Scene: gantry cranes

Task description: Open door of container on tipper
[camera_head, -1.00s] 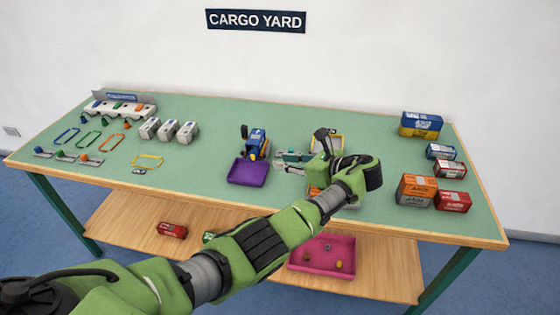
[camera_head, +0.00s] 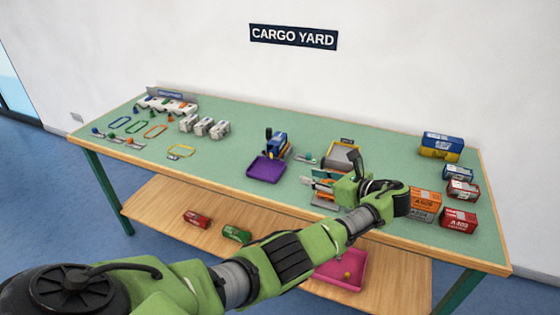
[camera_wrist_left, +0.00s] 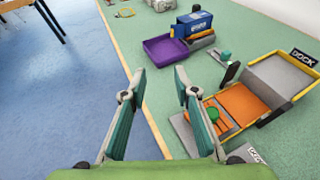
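My left gripper (camera_head: 318,184) is open and empty over the front middle of the table. Its two teal fingers stand apart in the left wrist view (camera_wrist_left: 160,74). To its right in that view, an orange box-like piece (camera_wrist_left: 243,103) sits on a grey-and-yellow structure by a tray marked DOCK (camera_wrist_left: 285,76). A blue vehicle (camera_head: 278,145) with a purple tray (camera_head: 266,168) stands left of the gripper. I cannot tell which is the tipper, nor make out a container door. My right gripper is not in view.
Orange, red, white and blue containers (camera_head: 458,219) stand at the table's right. White blocks (camera_head: 204,126), coloured frames and small levers are at the left. A pink tray (camera_head: 340,268) and loose red and green containers (camera_head: 197,218) lie on the lower shelf.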

